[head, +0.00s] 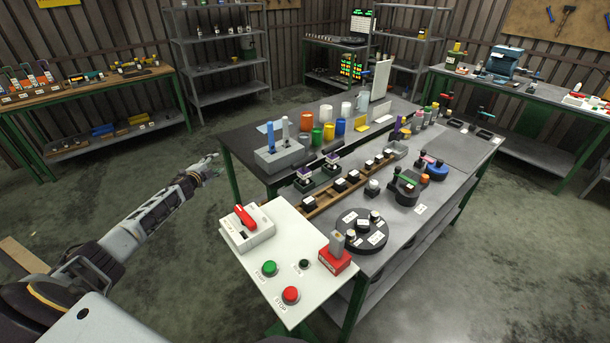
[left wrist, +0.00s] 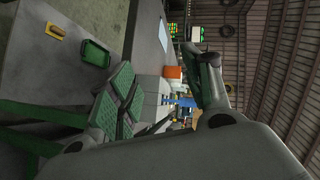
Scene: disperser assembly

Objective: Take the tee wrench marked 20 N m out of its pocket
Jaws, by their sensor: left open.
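My left gripper (head: 213,164) is open and empty in the head view, held over the floor to the left of the middle table. In the left wrist view its green-padded fingers (left wrist: 165,88) stand wide apart with nothing between them. I cannot pick out the tee wrench marked 20 N m for sure, as the markings are too small to read. A dark holder (head: 403,190) on the middle table carries small upright tools with coloured handles; its pockets cannot be made out. My right gripper is not in view.
The middle table (head: 440,205) is crowded with cups, a grey block (head: 279,157), a wooden rack (head: 325,203) and a round black turntable (head: 362,231). A white panel (head: 262,294) with buttons stands at its near end. Open floor (head: 185,245) surrounds my left arm.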

